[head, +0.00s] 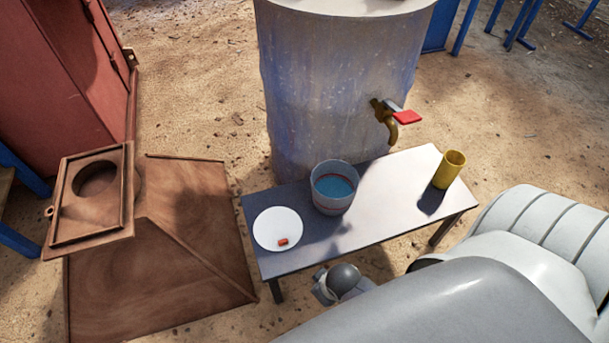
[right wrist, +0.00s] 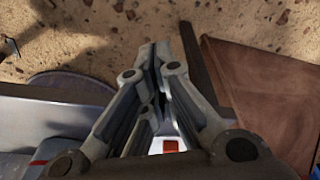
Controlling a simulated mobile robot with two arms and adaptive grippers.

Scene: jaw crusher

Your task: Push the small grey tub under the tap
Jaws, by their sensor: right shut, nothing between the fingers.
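The small grey tub (head: 333,203) stands upright on the narrow bench, with blue inside and a reddish line near its rim. The brass tap (head: 387,112) with a red handle sticks out of the large grey drum, to the right of and above the tub. The tub is beside the tap's spout, not below it. My right gripper (right wrist: 155,50) is shut and empty in the right wrist view. Its fingers are not clear in the head view, where my right arm covers the lower right. My left gripper is not seen.
A white plate (head: 270,225) with a small orange-red piece (head: 283,241) lies left of the tub. A yellow cup (head: 449,170) stands at the bench's (head: 385,205) right end. The drum (head: 320,110) stands behind. A brown metal hopper (head: 190,200) is at left. Bench right of the tub is clear up to the cup.

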